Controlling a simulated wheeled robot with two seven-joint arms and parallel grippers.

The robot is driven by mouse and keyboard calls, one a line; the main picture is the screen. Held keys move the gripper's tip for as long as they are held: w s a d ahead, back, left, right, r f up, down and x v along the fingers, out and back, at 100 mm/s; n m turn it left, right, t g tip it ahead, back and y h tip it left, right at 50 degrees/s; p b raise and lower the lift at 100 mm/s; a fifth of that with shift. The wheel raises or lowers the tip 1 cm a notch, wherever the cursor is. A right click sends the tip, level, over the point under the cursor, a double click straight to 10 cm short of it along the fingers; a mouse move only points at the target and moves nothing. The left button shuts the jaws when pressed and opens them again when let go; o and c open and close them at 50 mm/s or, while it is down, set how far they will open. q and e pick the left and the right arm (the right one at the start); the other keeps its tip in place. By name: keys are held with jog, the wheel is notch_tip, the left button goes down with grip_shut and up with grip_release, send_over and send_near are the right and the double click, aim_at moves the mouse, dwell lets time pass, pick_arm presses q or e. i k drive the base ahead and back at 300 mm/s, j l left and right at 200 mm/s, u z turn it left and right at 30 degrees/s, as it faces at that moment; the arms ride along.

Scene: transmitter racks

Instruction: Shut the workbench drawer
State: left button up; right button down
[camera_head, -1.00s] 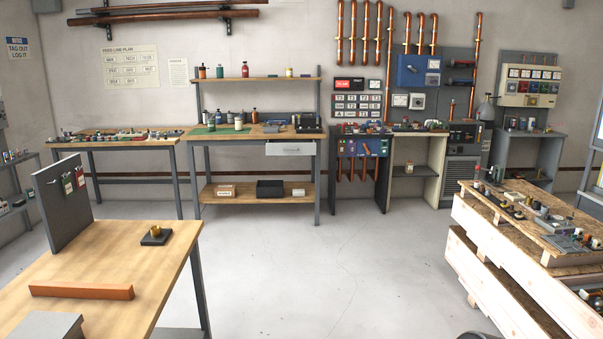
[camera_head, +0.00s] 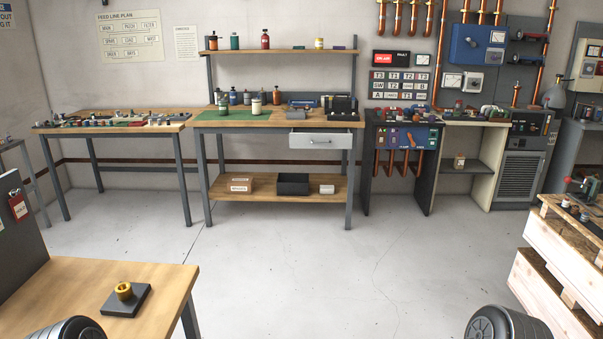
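The workbench (camera_head: 265,124) stands against the back wall, with a wooden top, grey legs, an upper shelf and a lower shelf. Its drawer (camera_head: 320,141) is a light grey box with a dark handle, under the right part of the top. The drawer front stands out from the bench, so it is at least partly open. Dark rounded parts of my arms show at the bottom left and bottom right edges. Neither gripper's fingers are in view, and both arms are well away from the drawer.
A wooden table (camera_head: 66,277) with a dark block and brass piece (camera_head: 124,296) is at the near left. Wooden crates (camera_head: 561,280) stand at the right. A side table (camera_head: 110,124) and a copper-pipe rack (camera_head: 404,140) flank the bench. The floor (camera_head: 290,270) between is clear.

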aim_at(296, 141)
jog(key=i, duration=4.85)
jog(key=z, duration=0.25)
